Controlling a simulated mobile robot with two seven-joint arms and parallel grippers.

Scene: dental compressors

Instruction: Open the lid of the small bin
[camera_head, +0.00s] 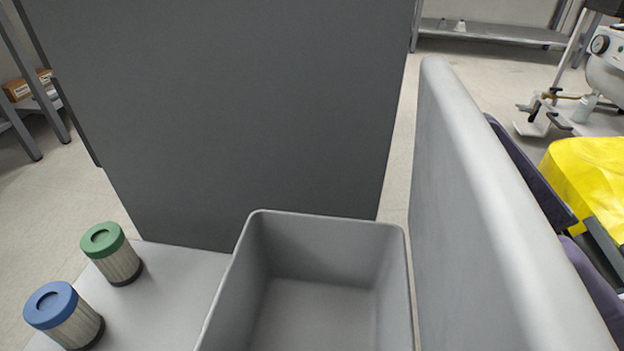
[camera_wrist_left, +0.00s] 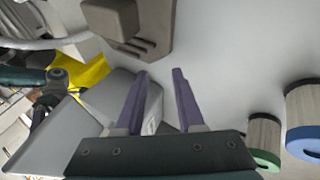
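The small grey bin (camera_head: 392,226) stands at the bottom centre of the head view, its top uncovered and its inside looking empty. A grey lid-like panel (camera_head: 480,200) stands raised along its right side. My left gripper (camera_wrist_left: 164,78) shows only in the left wrist view. Its two purple fingers are apart with nothing visible between them. A grey boxy part (camera_wrist_left: 108,104) lies beside them; I cannot tell if it is bin or lid. Purple and dark parts (camera_head: 530,170) behind the panel may be my right gripper; the panel partly hides them.
A green-capped filter (camera_head: 118,258) and a blue-capped filter (camera_head: 68,318) stand on the pale surface (camera_head: 180,290) left of the bin. A dark grey panel (camera_head: 240,110) rises behind it. Yellow material (camera_head: 590,180) lies at the right.

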